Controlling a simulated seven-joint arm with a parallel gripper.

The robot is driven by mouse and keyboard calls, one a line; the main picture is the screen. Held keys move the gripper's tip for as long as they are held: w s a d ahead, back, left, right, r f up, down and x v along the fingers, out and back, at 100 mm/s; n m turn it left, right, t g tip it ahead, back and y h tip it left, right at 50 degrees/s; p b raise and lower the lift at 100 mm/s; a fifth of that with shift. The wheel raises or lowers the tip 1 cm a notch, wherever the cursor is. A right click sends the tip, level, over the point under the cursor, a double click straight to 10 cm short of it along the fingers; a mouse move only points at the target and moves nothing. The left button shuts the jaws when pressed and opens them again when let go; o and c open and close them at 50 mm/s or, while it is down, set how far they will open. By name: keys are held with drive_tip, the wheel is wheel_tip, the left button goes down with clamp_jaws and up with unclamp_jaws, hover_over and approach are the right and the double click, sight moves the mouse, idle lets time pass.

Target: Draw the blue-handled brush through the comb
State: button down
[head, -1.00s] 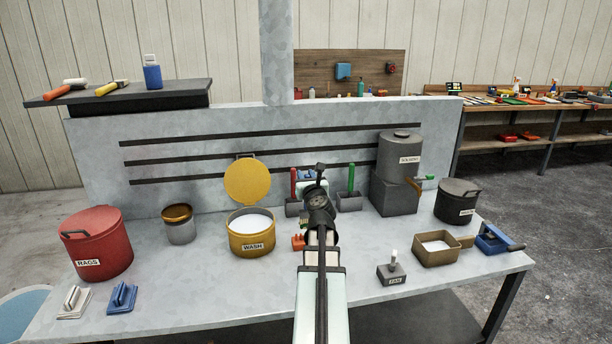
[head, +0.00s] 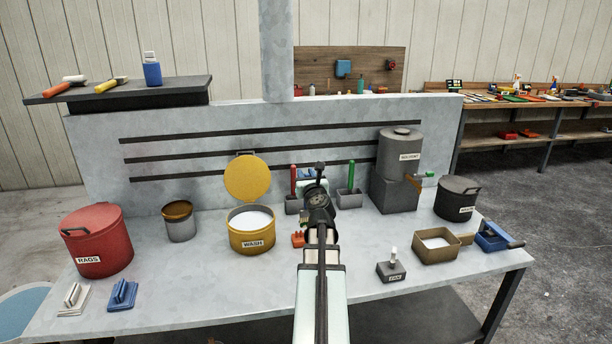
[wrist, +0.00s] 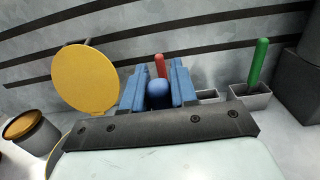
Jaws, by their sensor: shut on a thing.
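My gripper (wrist: 158,85) shows in the wrist view with blue fingers closed on the rounded end of a blue handle (wrist: 159,96), which I take to be the blue-handled brush. Its bristles are hidden. In the head view my arm covers most of the gripper and the brush. A small orange-red block with upright teeth, probably the comb (head: 298,240), sits on the bench just left of my arm, partly hidden by it. The gripper is behind it, near the back holders, and apart from it as far as I can tell.
The open WASH pot (head: 252,242) stands left of the comb, its yellow lid (head: 247,178) raised. Holders with a red handle (head: 293,180) and a green handle (head: 351,174) stand behind.

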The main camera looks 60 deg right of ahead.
drive_tip(key=shift+f, duration=0.3)
drive_tip(key=shift+s+a, duration=0.15)
idle(0.3)
drive_tip(key=shift+v, duration=0.9)
drive_tip(key=shift+r, duration=0.15)
drive_tip(key=shift+x, duration=1.1)
